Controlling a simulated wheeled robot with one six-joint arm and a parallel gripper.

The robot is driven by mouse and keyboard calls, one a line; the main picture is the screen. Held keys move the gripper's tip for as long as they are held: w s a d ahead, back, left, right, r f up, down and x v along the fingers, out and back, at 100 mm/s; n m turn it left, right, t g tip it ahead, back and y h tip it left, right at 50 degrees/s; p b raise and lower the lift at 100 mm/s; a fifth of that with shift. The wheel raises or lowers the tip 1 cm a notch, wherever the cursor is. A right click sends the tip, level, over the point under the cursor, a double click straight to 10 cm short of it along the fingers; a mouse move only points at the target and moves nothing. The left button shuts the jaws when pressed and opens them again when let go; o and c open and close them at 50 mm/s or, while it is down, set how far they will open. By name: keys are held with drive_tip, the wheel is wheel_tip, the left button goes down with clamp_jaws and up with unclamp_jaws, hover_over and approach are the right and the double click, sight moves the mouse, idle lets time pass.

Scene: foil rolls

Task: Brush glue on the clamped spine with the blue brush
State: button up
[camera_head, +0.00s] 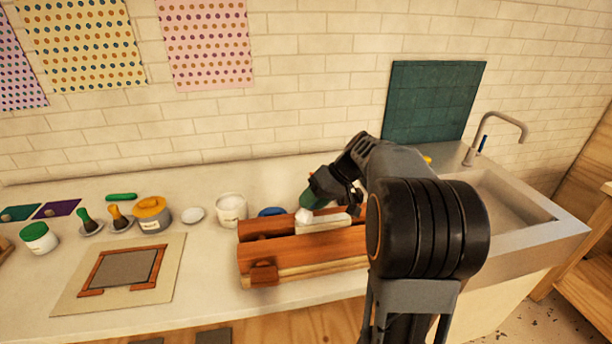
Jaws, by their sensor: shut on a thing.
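The wooden press (300,254) stands on the counter in front of me, with a pale book block (322,224) clamped between its boards, spine upward. My gripper (318,196) is above the press's left half, shut on a dark green thing (312,200) with a white tip (304,215), which looks like a brush. The tip is close to the left end of the spine; I cannot tell whether it touches. My arm hides the right end of the press. I see no clearly blue brush. A flat blue thing (271,211) lies behind the press.
An open white pot (231,209) and a small white dish (193,215) stand left of the press. Farther left are an orange-lidded jar (151,213), an orange brush (119,216), a green brush (87,221) and a green-lidded jar (39,238). A sink (510,205) is right.

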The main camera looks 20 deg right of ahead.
drive_tip(key=shift+s+d, duration=0.1)
drive_tip(key=shift+d, duration=0.65)
drive_tip(key=shift+s, duration=0.1)
drive_tip(key=shift+w+a+b, duration=0.2)
drive_tip(key=shift+w+a, duration=0.05)
drive_tip(key=shift+a, duration=0.75)
drive_tip(key=shift+w+a+b, duration=0.2)
drive_tip(key=shift+a, duration=0.75)
wheel_tip(320, 180, up, 8)
drive_tip(key=p, duration=0.5)
drive_tip(key=shift+d+r, duration=0.1)
